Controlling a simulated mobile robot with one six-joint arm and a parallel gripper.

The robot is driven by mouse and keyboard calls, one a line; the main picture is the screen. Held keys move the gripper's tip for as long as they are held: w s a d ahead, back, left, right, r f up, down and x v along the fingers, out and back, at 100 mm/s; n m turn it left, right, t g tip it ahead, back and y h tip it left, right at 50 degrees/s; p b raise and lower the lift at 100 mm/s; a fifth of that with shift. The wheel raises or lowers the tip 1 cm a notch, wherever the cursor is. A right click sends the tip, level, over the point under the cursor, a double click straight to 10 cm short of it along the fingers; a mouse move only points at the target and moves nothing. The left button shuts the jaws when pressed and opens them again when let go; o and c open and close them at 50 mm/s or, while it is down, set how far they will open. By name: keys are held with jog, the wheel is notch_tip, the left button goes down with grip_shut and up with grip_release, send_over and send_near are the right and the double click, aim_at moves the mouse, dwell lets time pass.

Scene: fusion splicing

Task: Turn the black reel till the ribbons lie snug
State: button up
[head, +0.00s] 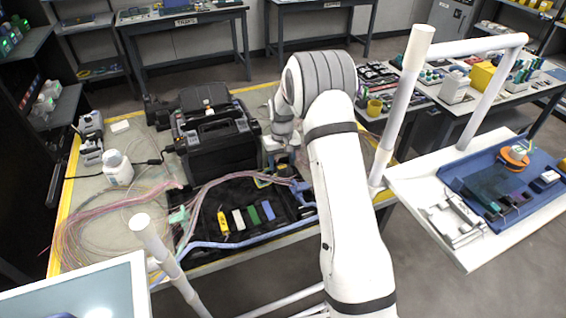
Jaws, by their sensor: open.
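My white arm reaches over the workbench, and my gripper (281,160) points down beside the right side of the black splicing machine (216,138). The gripper is open, though its fingertips are small and partly covered by my arm. I cannot clearly make out a black reel; the spot under and behind my gripper is partly hidden. Pinkish ribbons (95,208) lie in loose loops on the left of the bench. More strands (222,183) run along the black work mat (205,252) toward my gripper. I cannot tell how snug they lie.
A white bottle (118,170) stands at the left of the bench. Yellow, white, green and blue pieces lie on the mat. A blue tray (470,182) with an orange disc (515,155) is at right. A side table (445,85) is crowded with tools.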

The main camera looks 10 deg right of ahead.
jog(key=shift+f, duration=0.7)
jog(key=c, duration=1)
jog(key=shift+m+b, duration=0.4)
jog(key=shift+b, duration=0.15)
jog(key=shift+r, duration=0.1)
jog(key=o, duration=1)
